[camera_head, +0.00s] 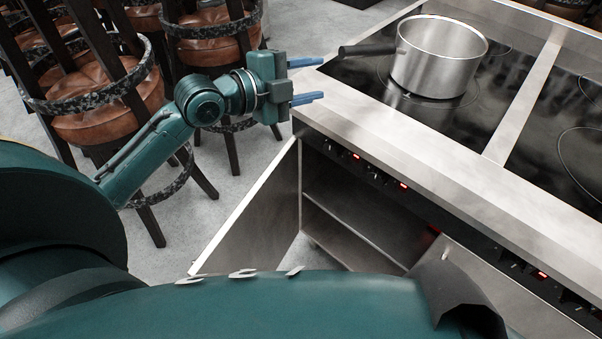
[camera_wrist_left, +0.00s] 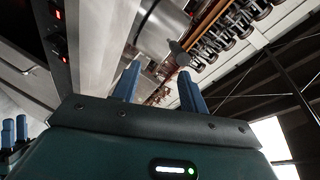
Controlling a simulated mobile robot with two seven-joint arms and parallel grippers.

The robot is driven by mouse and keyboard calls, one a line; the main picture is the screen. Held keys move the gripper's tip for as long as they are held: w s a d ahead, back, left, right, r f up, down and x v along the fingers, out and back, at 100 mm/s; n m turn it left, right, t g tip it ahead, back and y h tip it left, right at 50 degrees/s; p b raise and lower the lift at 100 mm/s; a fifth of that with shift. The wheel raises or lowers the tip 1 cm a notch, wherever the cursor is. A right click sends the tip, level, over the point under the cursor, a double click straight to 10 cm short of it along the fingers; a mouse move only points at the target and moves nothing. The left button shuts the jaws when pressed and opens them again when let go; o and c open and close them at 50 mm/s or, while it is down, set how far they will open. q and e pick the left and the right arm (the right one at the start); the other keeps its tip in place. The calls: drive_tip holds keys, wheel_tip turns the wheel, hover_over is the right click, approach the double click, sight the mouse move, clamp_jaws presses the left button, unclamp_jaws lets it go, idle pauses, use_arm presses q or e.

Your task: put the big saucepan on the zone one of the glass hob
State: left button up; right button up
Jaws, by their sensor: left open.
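The big saucepan (camera_head: 436,62) is a shiny steel pot with a black handle (camera_head: 368,49) that points left. It stands upright on the black glass hob (camera_head: 351,75), over a ring marking near the hob's left end. My left gripper (camera_head: 306,80) is open and empty, left of the hob's edge and below the handle in the head view. Its blue fingers are apart from the pan. In the left wrist view the fingers (camera_wrist_left: 158,88) are spread, with the pan (camera_wrist_left: 161,30) and its dark handle (camera_wrist_left: 180,54) beyond them.
The steel counter (camera_head: 420,150) has a front panel with knobs and red lights. An open cabinet door (camera_head: 255,215) juts out below it, beside shelves. Several brown-seated stools (camera_head: 110,105) crowd the left. A steel strip (camera_head: 524,95) divides the hob, and the right part is bare.

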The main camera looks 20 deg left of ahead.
use_arm(q)
drive_tip(key=s+d+f+n+g+y, duration=0.1)
drive_tip(key=s+d+f+n+y, duration=0.1)
drive_tip(key=s+f+n, duration=0.7)
drive_tip(key=s+d+f+n+y, duration=0.2)
drive_tip(key=s+d+f+n, duration=0.3)
drive_tip(key=s+f+n, duration=0.4)
wheel_tip(320, 180, down, 6)
drive_tip(key=shift+s+f+g, duration=0.25)
drive_tip(key=shift+s+g, duration=0.15)
drive_tip(key=shift+s, duration=0.35)
